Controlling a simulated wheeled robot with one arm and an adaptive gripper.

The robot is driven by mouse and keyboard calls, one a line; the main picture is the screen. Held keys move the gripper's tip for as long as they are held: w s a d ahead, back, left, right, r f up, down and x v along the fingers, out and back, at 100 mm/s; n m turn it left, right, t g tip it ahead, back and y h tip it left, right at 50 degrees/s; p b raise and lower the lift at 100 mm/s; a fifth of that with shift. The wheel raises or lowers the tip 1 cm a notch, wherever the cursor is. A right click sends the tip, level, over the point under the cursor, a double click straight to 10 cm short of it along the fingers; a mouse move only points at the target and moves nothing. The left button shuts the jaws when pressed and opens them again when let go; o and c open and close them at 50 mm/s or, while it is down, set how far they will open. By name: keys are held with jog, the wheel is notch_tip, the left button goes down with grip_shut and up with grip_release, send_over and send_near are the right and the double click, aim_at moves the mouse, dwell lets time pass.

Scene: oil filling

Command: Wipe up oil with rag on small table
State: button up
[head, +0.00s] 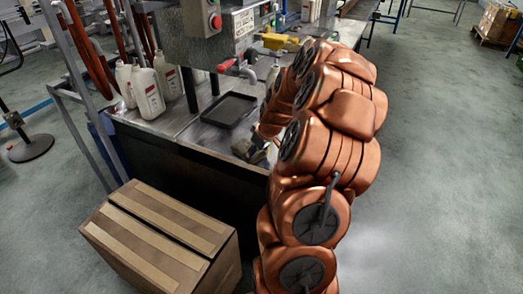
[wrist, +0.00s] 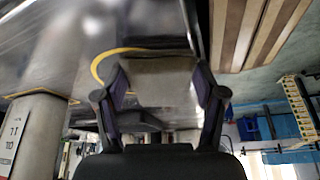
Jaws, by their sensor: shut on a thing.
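Whether the rag touches the table top is unclear. I cannot make out any oil on the shiny metal surface.
White bottles with red labels (head: 147,94) stand at the table's left. A machine with a control box (head: 201,18) and a red-tipped handle (head: 228,66) rises behind the tray. A cardboard box (head: 165,235) stands in front of the table. The floor at right is open.

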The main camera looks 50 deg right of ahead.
aim_at(272, 148)
jog(key=shift+a, duration=1)
jog(key=d+b, duration=0.3)
jog(key=d, duration=0.7)
jog(key=a+b, duration=0.1)
jog(key=a, duration=0.2)
jog(key=s+a+b, duration=0.1)
jog(key=a, duration=0.2)
jog(key=s+a+b, duration=0.1)
jog(key=a+b, duration=0.1)
jog(key=a, duration=0.2)
jog(key=d+b, duration=0.1)
jog(key=d, duration=0.9)
jog(key=w+a, duration=0.1)
jog(key=a, duration=0.2)
jog(key=w+a+b, duration=0.1)
jog(key=a, duration=0.2)
jog(key=w+a+b, duration=0.1)
jog(key=w+a, duration=0.1)
jog(key=a, duration=0.2)
jog(key=d, duration=1)
jog(key=shift+s+a+b, duration=0.35)
jog(key=shift+a+b, duration=0.1)
jog(key=shift+a, duration=0.4)
jog(key=shift+s+a+b, duration=0.3)
jog(key=shift+a+b, duration=0.15)
jog(key=shift+a, duration=0.35)
jog(key=shift+s+a+b, duration=0.35)
jog(key=shift+a+b, duration=0.1)
jog(key=shift+a, duration=0.4)
jog(key=shift+r, duration=0.1)
